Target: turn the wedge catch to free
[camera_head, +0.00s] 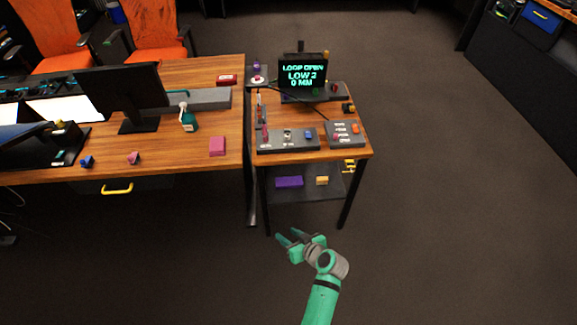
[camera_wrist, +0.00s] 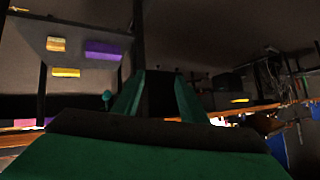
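The small wooden table (camera_head: 262,155) carries several dark control boxes. The front left box (camera_head: 270,146) has a magenta upright part, a small pale switch and a blue knob (camera_head: 308,134). The front right box (camera_head: 334,142) has red and orange parts and white labels too small to read. I cannot tell which part is the wedge catch. My gripper (camera_head: 287,236) is in front of and below the table, apart from all controls. It also shows in the wrist view (camera_wrist: 158,80), with its two green fingers apart and nothing between them.
A screen (camera_head: 303,77) behind the boxes reads "LOOP OPEN LOW 2 0 MM". A purple block (camera_head: 289,181) and a yellow block (camera_head: 322,181) lie on the lower shelf. A larger desk (camera_head: 210,115) stands at left. The floor right of the table is clear.

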